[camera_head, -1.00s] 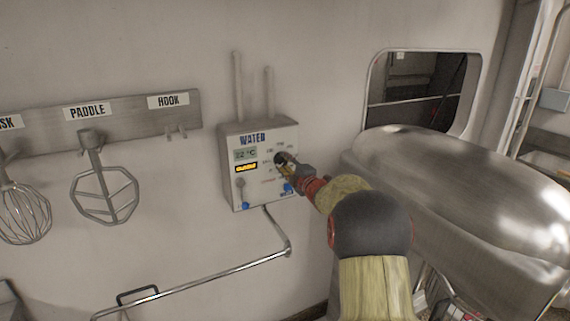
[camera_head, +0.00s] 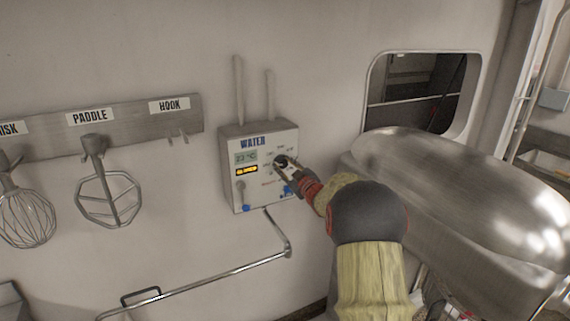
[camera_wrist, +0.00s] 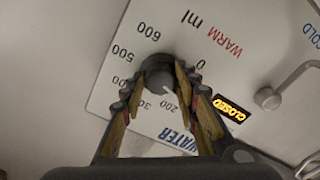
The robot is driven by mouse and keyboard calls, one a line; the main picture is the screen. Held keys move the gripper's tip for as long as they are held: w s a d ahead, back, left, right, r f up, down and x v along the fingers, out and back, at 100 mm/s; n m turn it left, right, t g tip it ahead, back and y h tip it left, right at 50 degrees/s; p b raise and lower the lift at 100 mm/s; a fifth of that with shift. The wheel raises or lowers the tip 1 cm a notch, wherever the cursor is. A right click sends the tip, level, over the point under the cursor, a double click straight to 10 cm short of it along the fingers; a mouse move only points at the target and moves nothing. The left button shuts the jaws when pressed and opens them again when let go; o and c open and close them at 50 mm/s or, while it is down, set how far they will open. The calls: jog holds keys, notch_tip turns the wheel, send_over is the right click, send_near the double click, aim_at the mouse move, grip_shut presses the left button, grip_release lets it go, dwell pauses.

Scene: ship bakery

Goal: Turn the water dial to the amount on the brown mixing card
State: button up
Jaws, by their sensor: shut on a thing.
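The water box (camera_head: 262,195) is on the wall, with a small temperature display and a lit amber display (camera_head: 246,170). In the wrist view the amber display (camera_wrist: 231,108) reads CLOSED. The dark round dial (camera_wrist: 159,79) sits in a ring of ml marks from 0 to 600. A pale pointer line on it appears to point near the 200 mark, partly hidden by my fingers. My gripper (camera_wrist: 160,70) is shut on the dial, one finger on each side. In the head view my gripper (camera_head: 284,164) covers part of the dial. No brown mixing card is visible.
A metal lever (camera_wrist: 290,85) sticks out of the panel beside the dial. The whisk (camera_head: 25,215) and paddle (camera_head: 105,190) hang at left. A large metal machine (camera_head: 455,190) stands close at right.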

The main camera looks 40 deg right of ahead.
jog(key=m+p, duration=0.1)
jog(key=m, duration=0.1)
jog(key=shift+m, duration=0.4)
jog(key=shift+f+m+p, duration=0.15)
jog(key=shift+m+p, duration=0.8)
jog(key=shift+m, duration=0.85)
jog(key=o, duration=1.1)
jog(key=shift+o, duration=0.4)
jog(key=v, duration=1.2)
